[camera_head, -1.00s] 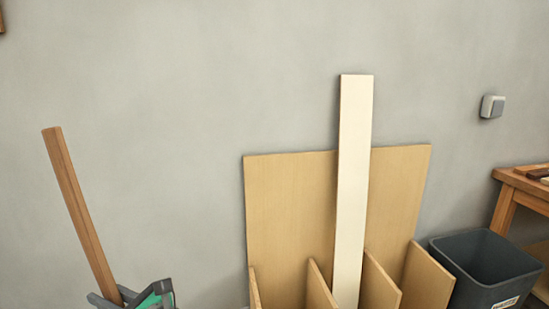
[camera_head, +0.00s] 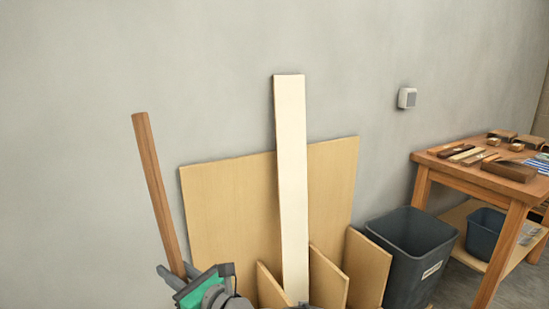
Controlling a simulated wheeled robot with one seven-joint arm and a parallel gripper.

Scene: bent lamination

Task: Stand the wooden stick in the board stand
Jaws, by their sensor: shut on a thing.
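The wooden stick (camera_head: 158,195) is a long brown bar at the left, tilted a little, with its top end to the upper left. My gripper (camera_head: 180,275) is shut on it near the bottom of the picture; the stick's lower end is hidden. The board stand (camera_head: 220,205) is light plywood with a tall back panel and several slanted dividers, standing against the wall. A pale board (camera_head: 291,180) stands upright in a middle slot. The stick and gripper are in front of the stand's left edge; I cannot tell the gap in depth. The stand's base is out of view.
A dark grey bin (camera_head: 412,250) stands right of the stand. Beyond it is a wooden workbench (camera_head: 450,165) with tools on top and a second bin (camera_head: 487,235) on its lower shelf. A switch (camera_head: 407,98) is on the wall. The wall at the left is bare.

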